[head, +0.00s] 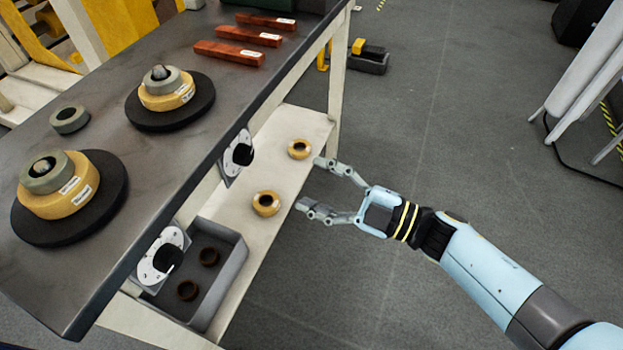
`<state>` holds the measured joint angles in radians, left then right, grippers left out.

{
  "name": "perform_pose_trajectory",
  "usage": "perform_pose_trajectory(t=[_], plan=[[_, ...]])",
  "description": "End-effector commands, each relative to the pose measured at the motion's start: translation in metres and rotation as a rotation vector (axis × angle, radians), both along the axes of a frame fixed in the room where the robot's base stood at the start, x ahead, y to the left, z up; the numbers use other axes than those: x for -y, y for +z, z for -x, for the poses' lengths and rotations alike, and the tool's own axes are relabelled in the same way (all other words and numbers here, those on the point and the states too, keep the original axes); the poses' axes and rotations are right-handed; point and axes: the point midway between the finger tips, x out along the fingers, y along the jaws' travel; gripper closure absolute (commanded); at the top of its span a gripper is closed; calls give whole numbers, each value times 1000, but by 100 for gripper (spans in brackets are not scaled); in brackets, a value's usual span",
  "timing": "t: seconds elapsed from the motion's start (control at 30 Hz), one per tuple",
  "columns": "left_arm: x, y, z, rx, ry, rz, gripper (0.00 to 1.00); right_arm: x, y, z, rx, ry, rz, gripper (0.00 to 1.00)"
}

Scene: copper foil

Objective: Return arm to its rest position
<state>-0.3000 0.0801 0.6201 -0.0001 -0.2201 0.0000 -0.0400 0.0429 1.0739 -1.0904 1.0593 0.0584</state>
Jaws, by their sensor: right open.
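My right gripper (315,184) is open and empty. Its arm comes in from the lower right, and the fingers point left, close to the edge of the lower shelf (240,217) in the picture. Two yellow rings lie on that shelf: one ring (299,149) near the upper fingertip and another ring (266,203) left of the lower fingertip. Neither ring is between the fingers. My left gripper is not in view.
The grey tabletop (110,128) holds two black discs with stacked rings, a loose grey-green ring (69,119) and three red bars (229,53). A grey bin (228,268) with dark rings stands on the lower shelf. The floor (440,130) around my right arm is clear.

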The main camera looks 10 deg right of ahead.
Motion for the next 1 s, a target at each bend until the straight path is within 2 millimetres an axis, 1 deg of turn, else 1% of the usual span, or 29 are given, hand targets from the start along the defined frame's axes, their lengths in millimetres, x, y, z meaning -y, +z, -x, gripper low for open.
perform_pose_trajectory(t=[0.37, 0.47, 0.53, 0.57, 0.6, 0.67, 0.7, 0.77, 0.8, 0.87, 0.9, 0.97, 1.0], plan=[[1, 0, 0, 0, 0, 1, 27, 0, -1, 1, -2, 0, 0, 41], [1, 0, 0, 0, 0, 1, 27, 1, -13, 16, -32, 0, 3, 41], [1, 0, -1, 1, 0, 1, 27, 8, -35, 38, -103, -27, -13, 41], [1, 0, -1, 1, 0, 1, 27, 15, -50, 46, -154, -71, -26, 41], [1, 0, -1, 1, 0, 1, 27, 30, -71, 56, -234, -152, -40, 41], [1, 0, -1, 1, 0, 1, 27, 55, -108, 72, -367, -291, -51, 41], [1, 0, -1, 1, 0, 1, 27, 74, -133, 85, -460, -389, -53, 41], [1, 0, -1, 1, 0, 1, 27, 100, -169, 109, -597, -527, -51, 41], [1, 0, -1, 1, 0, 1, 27, 117, -191, 128, -688, -614, -45, 41], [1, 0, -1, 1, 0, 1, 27, 140, -222, 160, -821, -736, -35, 41], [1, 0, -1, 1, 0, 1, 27, 154, -242, 184, -913, -815, -24, 41], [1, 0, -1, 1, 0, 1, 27, 173, -267, 222, -1046, -925, -8, 41], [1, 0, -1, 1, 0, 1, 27, 183, -282, 248, -1134, -992, 4, 41]])
